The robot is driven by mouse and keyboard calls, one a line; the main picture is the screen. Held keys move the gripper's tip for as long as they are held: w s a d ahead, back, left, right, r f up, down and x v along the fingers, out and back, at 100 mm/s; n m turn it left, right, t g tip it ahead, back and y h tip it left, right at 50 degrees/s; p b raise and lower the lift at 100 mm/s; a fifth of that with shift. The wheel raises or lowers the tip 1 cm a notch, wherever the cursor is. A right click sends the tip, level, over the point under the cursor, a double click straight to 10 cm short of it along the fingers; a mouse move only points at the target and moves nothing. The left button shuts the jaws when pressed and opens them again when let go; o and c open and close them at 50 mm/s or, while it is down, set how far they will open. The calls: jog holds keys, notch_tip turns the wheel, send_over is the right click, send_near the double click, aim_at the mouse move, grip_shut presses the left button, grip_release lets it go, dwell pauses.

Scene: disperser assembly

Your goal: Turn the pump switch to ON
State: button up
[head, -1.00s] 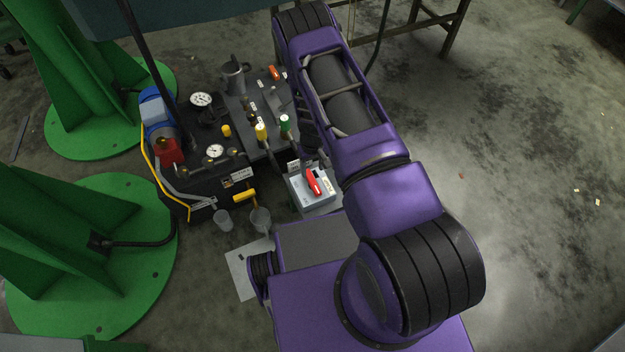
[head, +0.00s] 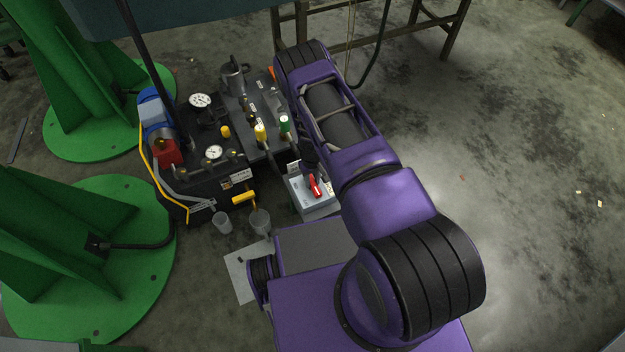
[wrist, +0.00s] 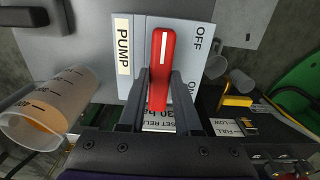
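The pump switch is a red handle (wrist: 161,60) with a white line, on a pale panel (wrist: 133,90). The panel carries the label PUMP on the left, with OFF at upper right and ON below it. In the wrist view the handle stands nearly upright in the picture. My gripper (wrist: 158,73) has one dark finger on each side of the handle, with little gap. Whether the fingers touch it I cannot tell. In the head view the red handle (head: 315,186) shows on its grey box (head: 309,200), beside my purple arm, which hides most of my gripper.
Left of the box are two clear cups (head: 260,222) and a yellow handle (head: 244,197). The dark pump unit (head: 207,178) carries gauges, a green knob (head: 285,123) and a yellow knob (head: 260,133).

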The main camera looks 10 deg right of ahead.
grip_shut()
jog(key=m, duration=1.7)
jog(key=shift+s+m, duration=0.1)
jog(key=shift+m, duration=0.3)
dwell(0.4)
